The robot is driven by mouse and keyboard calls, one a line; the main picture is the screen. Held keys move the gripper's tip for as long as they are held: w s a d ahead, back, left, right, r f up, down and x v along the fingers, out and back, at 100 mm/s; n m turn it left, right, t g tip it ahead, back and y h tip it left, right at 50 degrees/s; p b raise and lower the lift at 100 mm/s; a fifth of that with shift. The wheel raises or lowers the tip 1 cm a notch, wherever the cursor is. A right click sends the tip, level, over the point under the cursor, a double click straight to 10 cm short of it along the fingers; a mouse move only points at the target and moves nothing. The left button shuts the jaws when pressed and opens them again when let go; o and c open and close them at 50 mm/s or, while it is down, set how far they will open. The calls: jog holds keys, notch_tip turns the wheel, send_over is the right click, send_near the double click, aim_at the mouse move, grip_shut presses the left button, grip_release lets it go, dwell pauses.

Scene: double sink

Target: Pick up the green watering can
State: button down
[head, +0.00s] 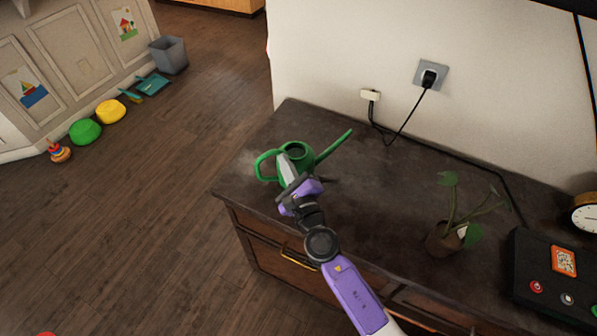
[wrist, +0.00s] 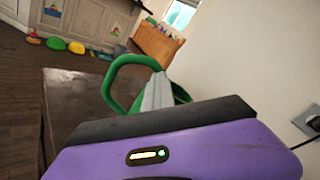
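The green watering can (head: 300,151) is at the left part of the dark cabinet top, its spout pointing up and right and its looped handle on the left. My gripper (head: 286,160) reaches it from the front, its grey fingers at the handle side of the can. In the wrist view the fingers (wrist: 157,92) look close together, against the can's handle (wrist: 112,85) where it meets the body. They appear shut on the can, though the contact is partly hidden. The can's base is hidden behind my gripper, so I cannot tell whether it touches the top.
A potted plant (head: 445,238), a black panel with buttons (head: 545,285) and a clock (head: 586,215) stand to the right. A wall socket with a plug (head: 430,76) and cable is behind. The cabinet top (head: 365,190) is clear between can and plant.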

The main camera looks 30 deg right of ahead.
jog(key=c, duration=2.1)
grip_release()
jog(key=o, duration=0.8)
